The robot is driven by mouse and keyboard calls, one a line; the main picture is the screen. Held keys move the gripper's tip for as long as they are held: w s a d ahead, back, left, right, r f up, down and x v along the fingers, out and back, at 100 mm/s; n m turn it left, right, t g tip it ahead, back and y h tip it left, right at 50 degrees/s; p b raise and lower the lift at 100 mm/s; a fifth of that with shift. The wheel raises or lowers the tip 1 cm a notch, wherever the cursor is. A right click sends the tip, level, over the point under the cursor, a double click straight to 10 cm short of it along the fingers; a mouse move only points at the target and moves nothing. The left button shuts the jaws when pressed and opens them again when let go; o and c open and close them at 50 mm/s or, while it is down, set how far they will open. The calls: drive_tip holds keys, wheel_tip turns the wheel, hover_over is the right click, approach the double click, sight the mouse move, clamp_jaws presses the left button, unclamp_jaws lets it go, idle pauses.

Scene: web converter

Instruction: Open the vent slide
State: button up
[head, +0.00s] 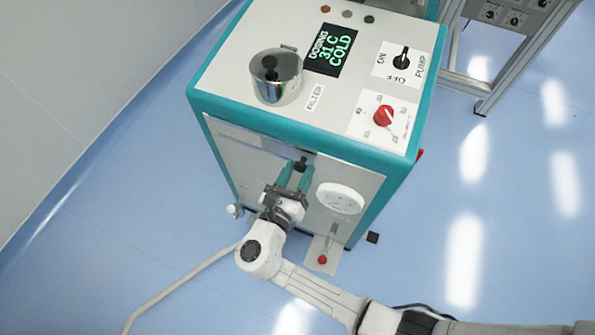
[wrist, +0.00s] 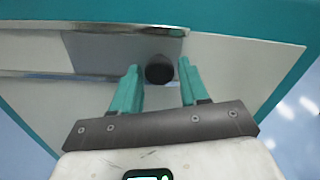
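The vent slide shows on the front face of the teal and white machine, with a round black knob (head: 300,164) that also shows in the wrist view (wrist: 159,70). In the wrist view a grey area (wrist: 120,50) lies between two metal rails, left of the knob. My gripper (head: 296,168) is in front of this face, its teal fingers pointing at the knob. In the wrist view my gripper (wrist: 159,76) is open, one fingertip on each side of the knob, with visible gaps to both. I cannot tell how deep the fingers reach around it.
The machine top (head: 225,85) carries a metal filter pot (head: 276,77), a display reading "DOSING 31 C COLD", a pump switch (head: 401,58) and a red dial (head: 384,117). A round white gauge (head: 340,198) and a red-tipped lever (head: 323,258) are right of my gripper. A hose (head: 180,287) runs across the floor.

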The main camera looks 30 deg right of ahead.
clamp_jaws()
idle(0.3)
drive_tip(key=b, duration=0.5)
approach(261, 142)
drive_tip(key=x, duration=0.3)
drive_tip(key=f+x, duration=0.1)
drive_tip(key=x, duration=0.1)
drive_tip(key=shift+w, duration=0.4)
drive_tip(key=shift+w+a+r, duration=0.1)
drive_tip(key=shift+w+a, duration=0.2)
drive_tip(key=shift+w, duration=0.2)
drive_tip(key=shift+o, duration=1.6)
unclamp_jaws()
